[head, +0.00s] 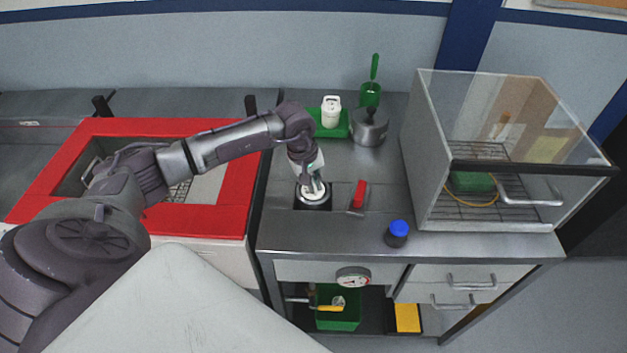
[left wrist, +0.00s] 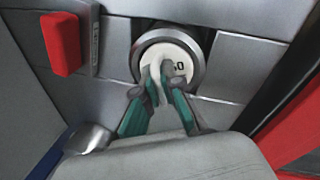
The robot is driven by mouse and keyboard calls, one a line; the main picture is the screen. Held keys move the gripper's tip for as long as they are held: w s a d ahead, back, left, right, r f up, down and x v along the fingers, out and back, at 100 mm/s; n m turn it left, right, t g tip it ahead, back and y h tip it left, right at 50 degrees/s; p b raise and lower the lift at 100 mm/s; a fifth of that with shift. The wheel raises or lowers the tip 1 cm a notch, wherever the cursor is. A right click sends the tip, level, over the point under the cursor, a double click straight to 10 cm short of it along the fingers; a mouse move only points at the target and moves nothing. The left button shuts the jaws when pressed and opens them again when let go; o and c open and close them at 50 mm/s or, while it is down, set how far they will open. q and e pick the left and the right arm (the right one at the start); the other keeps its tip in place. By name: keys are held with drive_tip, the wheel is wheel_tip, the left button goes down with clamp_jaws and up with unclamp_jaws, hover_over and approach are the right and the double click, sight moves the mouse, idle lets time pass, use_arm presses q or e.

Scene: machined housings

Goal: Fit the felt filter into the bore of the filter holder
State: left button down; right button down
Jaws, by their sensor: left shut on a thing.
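The felt filter is a white disc with dark print (left wrist: 183,62). In the left wrist view it lies within the metal ring of the filter holder (left wrist: 138,52). In the head view the filter holder (head: 313,205) is a short dark cylinder on the steel bench, with the white disc (head: 309,190) showing at its top. My left gripper (head: 317,188) points down over the holder. Its green-sided fingers (left wrist: 157,78) are shut on a white raised part in the middle of the filter. I cannot tell how deep the filter sits. My right gripper is out of view.
A red-handled thing (head: 359,193) lies close right of the holder. A blue-capped jar (head: 398,234) stands near the front edge. Behind are a green tray (head: 343,125) with a white bottle and a metal pot (head: 370,130). A glass cabinet (head: 422,150) stands right; a red frame (head: 235,185) lies left.

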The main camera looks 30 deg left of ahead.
sight(305, 192)
use_arm(q)
drive_tip(key=shift+w+f, duration=0.15)
drive_tip(key=shift+f, duration=0.3)
drive_tip(key=c, duration=1.6)
unclamp_jaws()
drive_tip(key=shift+w+a, duration=0.1)
drive_tip(key=shift+w, duration=0.05)
drive_tip(key=shift+o, duration=1.4)
drive_tip(key=shift+s+r, duration=0.2)
drive_tip(key=shift+r, duration=0.1)
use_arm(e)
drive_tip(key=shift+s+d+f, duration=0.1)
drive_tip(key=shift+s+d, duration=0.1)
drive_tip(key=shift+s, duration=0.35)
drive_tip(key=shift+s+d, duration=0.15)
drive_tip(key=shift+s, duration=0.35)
